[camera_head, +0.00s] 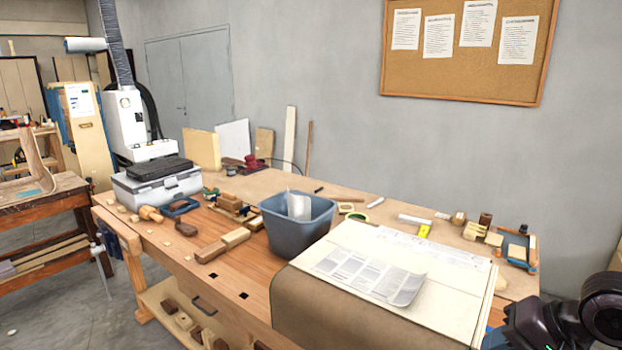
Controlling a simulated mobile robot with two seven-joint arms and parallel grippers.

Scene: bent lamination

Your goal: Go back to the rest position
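Only a black piece of my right arm shows, at the bottom right corner beside the workbench (165,247). No gripper fingers can be made out there. My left arm and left gripper are out of view. A large pale board (455,295) lies at the bench's right end, with printed sheets (365,275) on it; one sheet has a curled corner. A brown curved sheet (330,312) hangs over the front edge below the board. A blue-grey bin (290,228) stands left of the board with a pale, translucent item (299,205) inside.
More blocks and a blue tray (517,252) lie at the back right. A second bench (40,203) stands at the left, with floor between.

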